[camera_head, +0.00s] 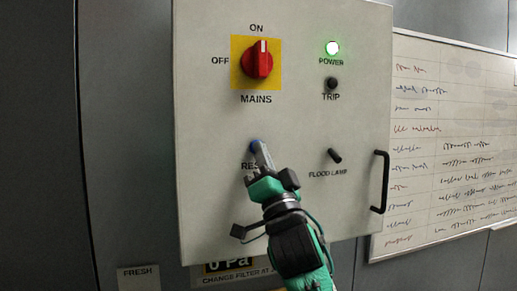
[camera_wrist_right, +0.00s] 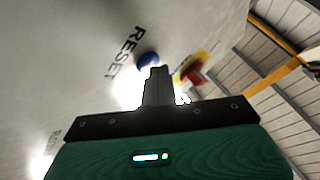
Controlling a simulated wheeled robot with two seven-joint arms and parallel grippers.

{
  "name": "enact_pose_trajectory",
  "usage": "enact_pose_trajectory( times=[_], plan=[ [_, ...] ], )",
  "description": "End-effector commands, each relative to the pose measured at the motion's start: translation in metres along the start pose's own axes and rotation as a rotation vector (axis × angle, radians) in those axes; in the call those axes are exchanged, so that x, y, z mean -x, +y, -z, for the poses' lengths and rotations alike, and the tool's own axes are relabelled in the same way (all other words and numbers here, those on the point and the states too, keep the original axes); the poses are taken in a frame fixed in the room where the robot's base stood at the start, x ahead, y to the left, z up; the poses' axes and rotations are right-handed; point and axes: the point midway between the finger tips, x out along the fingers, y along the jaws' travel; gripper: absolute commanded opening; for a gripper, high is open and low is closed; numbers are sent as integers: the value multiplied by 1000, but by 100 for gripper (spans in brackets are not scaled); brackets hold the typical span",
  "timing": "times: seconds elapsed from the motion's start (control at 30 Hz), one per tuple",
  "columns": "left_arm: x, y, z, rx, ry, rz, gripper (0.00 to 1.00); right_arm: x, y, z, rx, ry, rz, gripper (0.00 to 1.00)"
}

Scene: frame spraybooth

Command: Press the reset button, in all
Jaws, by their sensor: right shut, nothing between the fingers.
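The blue reset button (camera_head: 255,146) sits on the light grey control panel (camera_head: 215,125), above its partly covered label. My right gripper (camera_head: 262,147) is shut and empty, with its fingertips at the button's right edge in the head view. In the right wrist view the blue button (camera_wrist_right: 148,61) shows just beyond and left of the closed fingertips (camera_wrist_right: 158,70). I cannot tell whether the fingertips touch it. My left gripper is not in view.
A red mains switch (camera_head: 257,60) on a yellow plate points to ON. The power lamp (camera_head: 332,48) glows green; the trip lamp (camera_head: 331,83) is dark. A flood lamp toggle (camera_head: 335,156) and a black handle (camera_head: 380,181) lie to the right. A whiteboard (camera_head: 450,130) hangs beyond.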

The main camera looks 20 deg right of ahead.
Motion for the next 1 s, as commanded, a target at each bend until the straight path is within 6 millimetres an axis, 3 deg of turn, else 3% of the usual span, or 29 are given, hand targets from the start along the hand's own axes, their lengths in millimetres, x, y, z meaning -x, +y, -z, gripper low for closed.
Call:
enact_pose_trajectory(
  times=[1.0],
  plan=[
    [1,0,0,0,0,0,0,13,-9,8,0,-1,-1,0]
  ],
)
